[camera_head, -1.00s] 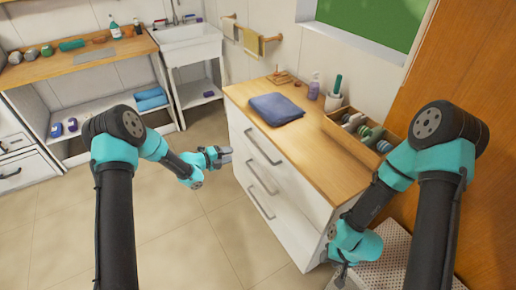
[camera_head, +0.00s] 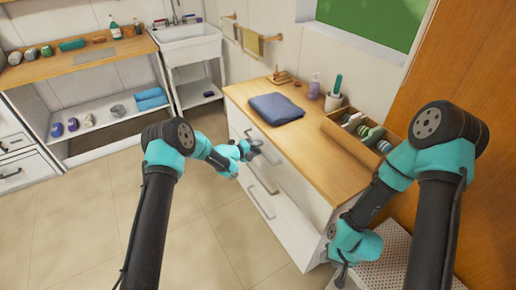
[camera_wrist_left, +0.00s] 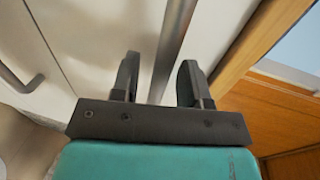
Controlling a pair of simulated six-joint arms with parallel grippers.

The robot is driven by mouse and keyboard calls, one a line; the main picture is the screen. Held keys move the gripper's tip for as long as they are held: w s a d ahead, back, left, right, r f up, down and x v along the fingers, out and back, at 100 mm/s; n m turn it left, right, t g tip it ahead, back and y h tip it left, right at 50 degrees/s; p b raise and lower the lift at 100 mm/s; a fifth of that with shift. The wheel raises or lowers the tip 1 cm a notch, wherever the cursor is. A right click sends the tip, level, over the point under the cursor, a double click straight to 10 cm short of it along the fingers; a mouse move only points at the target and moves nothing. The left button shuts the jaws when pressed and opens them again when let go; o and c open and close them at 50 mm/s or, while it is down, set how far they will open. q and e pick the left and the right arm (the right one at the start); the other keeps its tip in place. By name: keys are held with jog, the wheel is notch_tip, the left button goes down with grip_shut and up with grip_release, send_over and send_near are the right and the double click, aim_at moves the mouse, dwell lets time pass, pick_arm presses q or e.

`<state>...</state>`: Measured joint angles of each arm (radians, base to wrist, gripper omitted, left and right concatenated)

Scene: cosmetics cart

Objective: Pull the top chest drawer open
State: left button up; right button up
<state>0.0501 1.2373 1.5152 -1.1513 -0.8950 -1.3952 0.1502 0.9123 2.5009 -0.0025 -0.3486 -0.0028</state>
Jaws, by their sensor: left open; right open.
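The white chest's top drawer (camera_head: 296,176) looks closed, its front level with the drawers below. Its long metal bar handle (camera_head: 272,156) is partly hidden by my left gripper (camera_head: 256,146). In the left wrist view, my left gripper (camera_wrist_left: 160,85) is open, and the bar handle (camera_wrist_left: 173,45) runs between its two fingers. Gaps show on both sides of the bar; I cannot tell how deep it sits between them. My right gripper (camera_head: 341,275) is open and empty, low beside the chest's right end.
A folded blue cloth (camera_head: 276,108) and an organizer box (camera_head: 358,135) stand on the wooden chest top (camera_head: 290,140). A lower drawer handle (camera_head: 262,202) sits below. A perforated light box (camera_head: 382,262) is near my right gripper. The floor before the chest is clear.

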pick_arm(q)
jog(key=shift+w+d, duration=0.15)
grip_shut()
dwell(0.4)
